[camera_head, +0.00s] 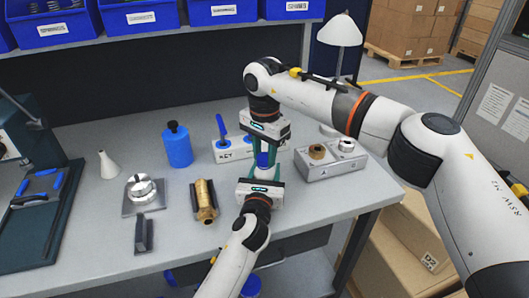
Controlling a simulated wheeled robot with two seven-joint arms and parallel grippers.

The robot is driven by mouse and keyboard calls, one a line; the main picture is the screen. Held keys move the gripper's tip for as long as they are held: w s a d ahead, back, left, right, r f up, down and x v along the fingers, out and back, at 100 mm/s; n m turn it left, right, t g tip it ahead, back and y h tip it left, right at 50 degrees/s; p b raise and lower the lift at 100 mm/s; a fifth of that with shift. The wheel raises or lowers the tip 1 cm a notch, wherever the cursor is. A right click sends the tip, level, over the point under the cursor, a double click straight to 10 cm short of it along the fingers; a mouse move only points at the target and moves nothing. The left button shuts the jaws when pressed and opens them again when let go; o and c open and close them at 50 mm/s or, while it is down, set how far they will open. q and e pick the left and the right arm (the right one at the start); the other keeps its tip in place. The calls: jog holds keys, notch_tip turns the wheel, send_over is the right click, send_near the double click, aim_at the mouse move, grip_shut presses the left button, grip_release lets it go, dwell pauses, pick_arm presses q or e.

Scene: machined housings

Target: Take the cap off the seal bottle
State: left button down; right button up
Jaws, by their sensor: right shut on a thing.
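A small blue piece (262,160), which looks like part of the seal bottle, is between my two grippers. My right gripper (265,154) comes down from above and is shut on the top of it, which I take to be the cap. My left gripper (263,172) reaches in from the front, close below the right one, with its teal fingers beside the blue piece. Whether the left fingers close on it I cannot tell. The grippers hide most of the bottle, and I cannot tell whether cap and bottle are apart.
A larger blue bottle with a dark top (177,147) stands left. A grey block with rings (330,168) is close on the right.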

aim_at(265, 156)
jog(key=shift+n, duration=0.5)
jog(key=shift+r, duration=0.3)
jog(key=shift+r, duration=0.85)
jog(key=shift+r, duration=2)
pick_arm(q)
jog(key=c, duration=0.6)
grip_release()
jog(key=shift+s, duration=0.1)
